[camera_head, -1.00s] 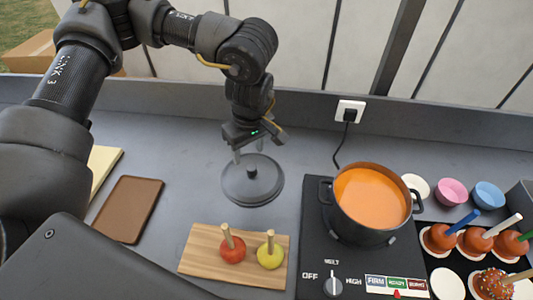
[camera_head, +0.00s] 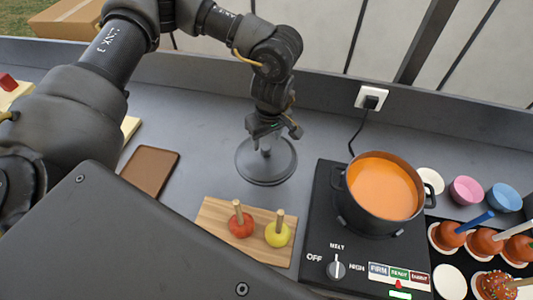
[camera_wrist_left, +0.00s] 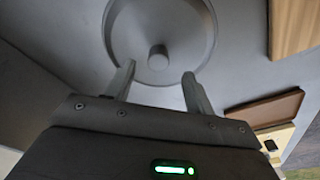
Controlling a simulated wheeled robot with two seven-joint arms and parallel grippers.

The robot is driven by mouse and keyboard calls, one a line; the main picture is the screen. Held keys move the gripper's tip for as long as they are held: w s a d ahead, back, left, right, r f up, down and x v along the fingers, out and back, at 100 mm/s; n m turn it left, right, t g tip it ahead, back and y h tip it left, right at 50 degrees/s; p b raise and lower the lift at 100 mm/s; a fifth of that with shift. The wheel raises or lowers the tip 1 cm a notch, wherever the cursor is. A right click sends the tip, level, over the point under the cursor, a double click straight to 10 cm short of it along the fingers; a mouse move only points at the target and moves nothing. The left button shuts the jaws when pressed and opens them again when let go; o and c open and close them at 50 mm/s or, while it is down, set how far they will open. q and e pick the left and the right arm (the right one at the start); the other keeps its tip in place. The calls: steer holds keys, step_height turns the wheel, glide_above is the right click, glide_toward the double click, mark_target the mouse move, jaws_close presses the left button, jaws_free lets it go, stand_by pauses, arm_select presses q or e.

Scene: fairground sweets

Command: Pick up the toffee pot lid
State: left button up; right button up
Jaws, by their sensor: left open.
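The toffee pot lid (camera_head: 262,168) is a dark grey disc with a raised round knob, lying flat on the grey counter left of the hob. My left gripper (camera_head: 266,143) is right above it, fingers pointing down. In the left wrist view the lid (camera_wrist_left: 205,42) and its knob (camera_wrist_left: 158,57) show just beyond the open fingers of my left gripper (camera_wrist_left: 157,78), with the knob in line with the gap between them. The pot (camera_head: 380,190) of orange toffee stands uncovered on the hob. My right gripper is not in view.
A wooden board (camera_head: 213,216) with a red and a yellow apple on sticks lies in front of the lid. A brown tray (camera_head: 150,170) is to its left. The black hob (camera_head: 322,215) is to its right. Bowls and coated apples stand at far right.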

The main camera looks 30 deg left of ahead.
mark_target(266, 147)
arm_select(q)
steer(key=f, duration=0.1)
steer(key=f+p, duration=0.1)
steer(key=f, duration=0.1)
steer(key=shift+w+a+f+p, duration=0.2)
steer(key=shift+w+f+p, duration=0.05)
steer(key=shift+f+p, duration=0.15)
steer(key=shift+f, duration=0.55)
steer(key=c, duration=1.2)
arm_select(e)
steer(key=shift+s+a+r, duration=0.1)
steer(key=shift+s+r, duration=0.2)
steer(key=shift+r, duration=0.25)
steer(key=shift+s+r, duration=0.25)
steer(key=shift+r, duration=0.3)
